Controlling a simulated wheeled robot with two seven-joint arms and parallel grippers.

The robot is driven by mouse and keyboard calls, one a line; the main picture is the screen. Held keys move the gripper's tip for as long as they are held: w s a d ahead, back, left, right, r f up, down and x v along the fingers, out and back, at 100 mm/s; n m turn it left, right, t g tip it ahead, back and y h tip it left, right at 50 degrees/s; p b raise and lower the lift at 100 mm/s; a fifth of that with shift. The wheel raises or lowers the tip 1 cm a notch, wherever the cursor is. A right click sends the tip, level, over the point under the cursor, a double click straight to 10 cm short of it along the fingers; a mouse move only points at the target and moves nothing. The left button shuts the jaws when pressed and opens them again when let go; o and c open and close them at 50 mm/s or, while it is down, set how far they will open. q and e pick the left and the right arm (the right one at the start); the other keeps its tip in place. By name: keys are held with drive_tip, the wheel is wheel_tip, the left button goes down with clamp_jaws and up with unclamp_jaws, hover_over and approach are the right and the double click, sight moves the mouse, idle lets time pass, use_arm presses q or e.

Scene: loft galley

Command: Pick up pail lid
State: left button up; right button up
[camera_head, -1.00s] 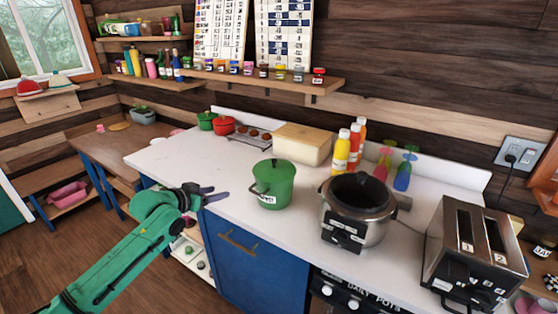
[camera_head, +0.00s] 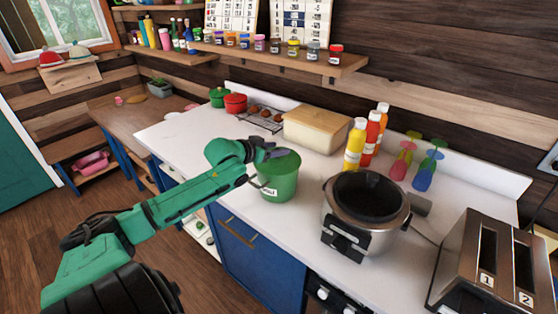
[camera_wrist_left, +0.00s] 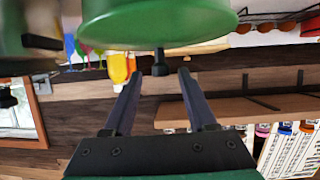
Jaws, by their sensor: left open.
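The green pail (camera_head: 280,184) stands on the white counter with its green lid (camera_head: 288,158) on top, partly hidden behind my left gripper (camera_head: 274,152). In the left wrist view, which is upside down, the lid (camera_wrist_left: 160,28) fills the top edge, and its dark knob (camera_wrist_left: 160,64) points down the picture. My left gripper (camera_wrist_left: 160,75) is open, with its two fingertips on either side of the knob's line, just short of or level with its end. I cannot tell whether they touch it. Nothing is held. My right gripper is not in view.
The silver cooker (camera_head: 364,218) stands right of the pail, with the toaster (camera_head: 488,262) beyond it. Sauce bottles (camera_head: 356,146) and a cream box (camera_head: 318,130) stand behind. Red and green pots (camera_head: 236,103) are at the back left. The left counter stretch is clear.

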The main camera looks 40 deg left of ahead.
use_arm(q)
drive_tip(key=shift+w, duration=0.3)
drive_tip(key=shift+w+a+f+p, duration=0.1)
drive_tip(key=shift+w+f+p, duration=0.15)
drive_tip(key=shift+p, duration=0.25)
drive_tip(key=x, duration=0.3)
drive_tip(key=shift+s+f, duration=0.15)
drive_tip(key=shift+f, duration=0.15)
clamp_jaws()
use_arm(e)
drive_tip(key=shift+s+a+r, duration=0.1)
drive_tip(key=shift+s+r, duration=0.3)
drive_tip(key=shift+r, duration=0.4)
